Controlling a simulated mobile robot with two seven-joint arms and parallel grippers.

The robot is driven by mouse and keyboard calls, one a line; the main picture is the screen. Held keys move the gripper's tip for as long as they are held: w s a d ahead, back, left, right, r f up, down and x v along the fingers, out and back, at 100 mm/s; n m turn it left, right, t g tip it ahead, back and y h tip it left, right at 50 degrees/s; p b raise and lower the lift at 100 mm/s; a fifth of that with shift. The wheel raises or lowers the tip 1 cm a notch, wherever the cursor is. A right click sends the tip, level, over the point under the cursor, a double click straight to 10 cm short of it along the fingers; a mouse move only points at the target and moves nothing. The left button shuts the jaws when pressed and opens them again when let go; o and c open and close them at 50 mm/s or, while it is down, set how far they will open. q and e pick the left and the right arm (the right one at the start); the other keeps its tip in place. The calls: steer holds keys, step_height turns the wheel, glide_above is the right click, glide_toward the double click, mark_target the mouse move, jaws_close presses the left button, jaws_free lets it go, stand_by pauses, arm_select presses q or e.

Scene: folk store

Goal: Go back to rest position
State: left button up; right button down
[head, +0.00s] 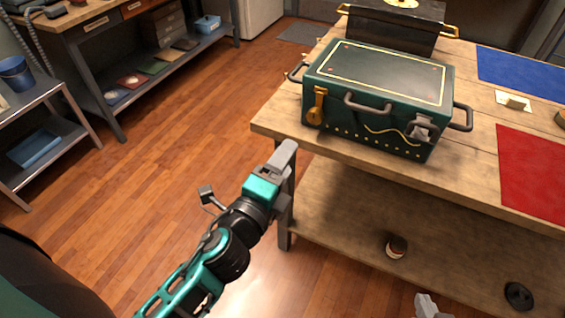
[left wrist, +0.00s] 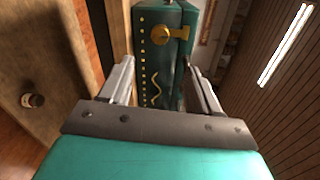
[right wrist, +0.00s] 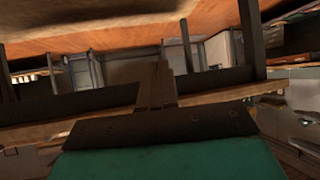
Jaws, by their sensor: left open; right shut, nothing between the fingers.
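My left gripper (head: 285,158) is in front of the wooden workbench's near left corner, below and left of the green chest. In the left wrist view my left gripper (left wrist: 160,75) has its fingers apart with nothing between them, and the chest (left wrist: 163,50) shows beyond. My right gripper (head: 428,303) only just shows at the bottom edge of the head view, in front of the bench's lower shelf. In the right wrist view my right gripper (right wrist: 156,80) has its fingers together and empty.
The green chest (head: 380,85) stands closed on the workbench (head: 470,165), with a red mat (head: 535,165) and a blue mat (head: 520,68) to its right. A small jar (head: 396,247) and a black round object (head: 518,295) are below. Wooden floor (head: 180,150) lies open at left.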

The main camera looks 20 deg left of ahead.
steer(key=shift+f, duration=0.15)
arm_select(q)
steer(key=s+f+n+g+p, duration=0.2)
steer(key=s+f+n+g, duration=0.1)
steer(key=f+n, duration=0.3)
steer(key=s+a+f+n+g+h+p, duration=0.1)
steer(key=s+f+n+g+p, duration=0.1)
steer(key=s+f+n, duration=0.4)
steer(key=f+n+g, duration=0.1)
steer(key=n, duration=0.4)
steer(key=shift+s+a+f+g, duration=0.15)
steer(key=shift+f+g, duration=0.15)
steer(key=shift+g, duration=0.1)
arm_select(e)
steer(key=r, duration=0.1)
steer(key=d+r, duration=0.1)
steer(key=r, duration=0.1)
steer(key=shift+s+d+h, duration=0.2)
steer(key=shift+s+h, duration=0.1)
steer(key=shift+s, duration=0.05)
steer(key=shift+a+f, duration=0.1)
